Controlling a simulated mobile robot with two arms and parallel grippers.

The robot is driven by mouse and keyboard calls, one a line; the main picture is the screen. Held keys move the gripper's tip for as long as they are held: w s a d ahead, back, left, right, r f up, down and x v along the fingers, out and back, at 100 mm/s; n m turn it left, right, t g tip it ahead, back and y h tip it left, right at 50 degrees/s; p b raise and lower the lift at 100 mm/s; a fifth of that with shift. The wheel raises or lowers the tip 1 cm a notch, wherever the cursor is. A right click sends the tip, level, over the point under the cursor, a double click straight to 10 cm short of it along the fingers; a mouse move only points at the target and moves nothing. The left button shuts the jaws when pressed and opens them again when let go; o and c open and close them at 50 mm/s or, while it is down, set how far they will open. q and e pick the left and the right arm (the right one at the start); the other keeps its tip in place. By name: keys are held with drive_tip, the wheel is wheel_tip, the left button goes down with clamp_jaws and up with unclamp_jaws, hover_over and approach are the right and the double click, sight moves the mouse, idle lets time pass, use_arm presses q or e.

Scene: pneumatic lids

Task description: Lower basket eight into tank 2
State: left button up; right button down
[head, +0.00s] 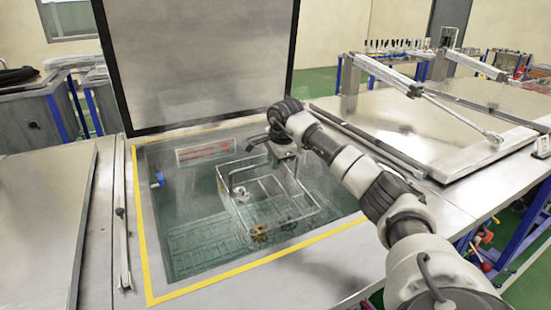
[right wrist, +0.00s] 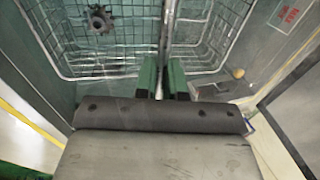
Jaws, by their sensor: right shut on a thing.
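A wire basket (head: 322,208) hangs in the opening of a tank (head: 190,245) with yellow-edged rim and greenish liquid. It holds a few metal parts, among them gears (head: 259,234); one gear (right wrist: 98,18) shows in the right wrist view. My right gripper (head: 277,155) is above the basket, shut on its handle bar; in the right wrist view the green fingers (right wrist: 162,78) close around the bar. I cannot tell how deep the basket sits in the liquid. No number is readable on basket or tank. My left gripper is not in view.
The tank's lid (head: 198,60) stands raised behind the opening. A closed lid (head: 45,215) lies at the left, and another cover with struts (head: 480,150) is at the right. A blue knob (head: 158,179) and a red-lettered sign (head: 203,152) are on the tank walls.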

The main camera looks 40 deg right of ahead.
wheel_tip(320, 180, down, 9)
drive_tip(key=b, duration=0.4)
drive_tip(key=shift+r, duration=0.15)
idle(0.5)
drive_tip(key=shift+f+b, duration=0.4)
drive_tip(key=shift+f, duration=0.45)
idle(0.6)
drive_tip(key=shift+s+a+f+b, duration=0.15)
drive_tip(key=shift+a+f+b, duration=0.15)
drive_tip(key=shift+f, duration=0.3)
idle(0.5)
drive_tip(key=c, duration=1.1)
unclamp_jaws()
drive_tip(key=shift+d+f, duration=0.1)
drive_tip(key=shift+d, duration=0.1)
drive_tip(key=w+p+v, duration=0.1)
drive_tip(key=p+v, duration=0.3)
drive_tip(key=v, duration=0.3)
drive_tip(key=w+d+r+p+v, duration=0.1)
drive_tip(key=p+v, duration=0.3)
drive_tip(key=v, duration=0.4)
drive_tip(key=w+p+v, duration=0.1)
drive_tip(key=p+v, duration=0.3)
drive_tip(key=v, duration=0.3)
drive_tip(key=shift+w+d+r, duration=0.15)
drive_tip(key=shift+w+r, duration=0.15)
drive_tip(key=shift+r, duration=0.05)
